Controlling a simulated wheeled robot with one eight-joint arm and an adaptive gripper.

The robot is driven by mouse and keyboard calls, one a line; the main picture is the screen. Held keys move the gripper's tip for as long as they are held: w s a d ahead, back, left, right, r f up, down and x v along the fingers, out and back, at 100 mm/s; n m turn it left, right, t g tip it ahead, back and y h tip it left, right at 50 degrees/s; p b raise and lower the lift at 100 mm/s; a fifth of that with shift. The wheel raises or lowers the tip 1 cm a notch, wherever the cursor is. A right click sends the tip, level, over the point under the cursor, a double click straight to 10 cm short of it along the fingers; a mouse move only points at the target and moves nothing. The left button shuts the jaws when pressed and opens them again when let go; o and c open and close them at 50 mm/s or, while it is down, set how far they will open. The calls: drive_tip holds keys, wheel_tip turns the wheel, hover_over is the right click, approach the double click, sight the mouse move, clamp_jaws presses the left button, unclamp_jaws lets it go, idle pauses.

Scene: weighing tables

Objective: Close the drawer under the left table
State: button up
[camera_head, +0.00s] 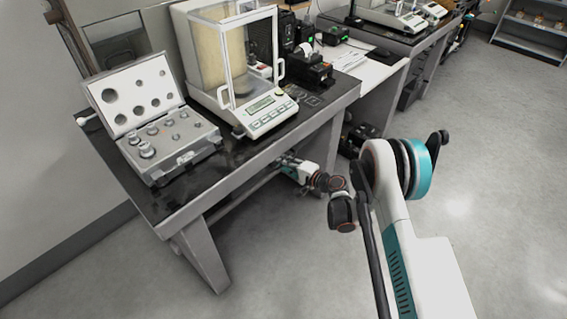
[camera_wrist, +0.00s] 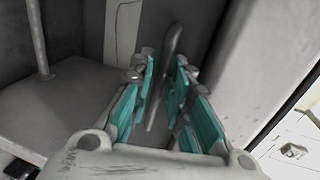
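The left table (camera_head: 233,158) has a black top and grey legs. My arm reaches under its right front edge, and my gripper (camera_head: 287,163) is partly hidden there. In the wrist view, my gripper (camera_wrist: 164,75) has its teal-padded fingers apart. A grey, curved, handle-like bar (camera_wrist: 172,42) shows between the fingers; I cannot tell whether they touch it. A grey front with a pale panel (camera_wrist: 122,35) is beyond it, perhaps part of the drawer. The drawer is not visible in the head view, and how far it is open cannot be told.
On the left table stand an open case of weights (camera_head: 160,140) and a glass-sided balance (camera_head: 262,112). A grey post (camera_wrist: 262,55) rises close on the right in the wrist view. A second table (camera_head: 385,35) stands behind. The floor (camera_head: 500,150) at right is clear.

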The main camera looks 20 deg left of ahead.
drive_tip(key=v, duration=0.6)
drive_tip(key=shift+s+d, duration=0.15)
drive_tip(key=shift+d, duration=0.15)
drive_tip(key=w+d+r+h, duration=0.2)
drive_tip(key=w+d+r, duration=0.1)
drive_tip(key=r, duration=0.7)
drive_tip(key=s+d+r+n+t+h, duration=0.1)
drive_tip(key=s+d+r+h, duration=0.15)
drive_tip(key=d+r, duration=0.65)
drive_tip(key=s+d+r+n+h, duration=0.15)
drive_tip(key=s+d+r, duration=0.35)
drive_tip(key=r, duration=0.5)
drive_tip(key=s+d+r+n+h, duration=0.1)
drive_tip(key=s+d+r+h, duration=0.45)
drive_tip(key=s+d, duration=0.8)
drive_tip(key=s+d+h, duration=0.3)
drive_tip(key=s+d, duration=0.8)
drive_tip(key=s, duration=0.3)
drive_tip(key=shift+s+n, duration=0.3)
drive_tip(key=shift+n, duration=0.15)
drive_tip(key=shift+d, duration=0.1)
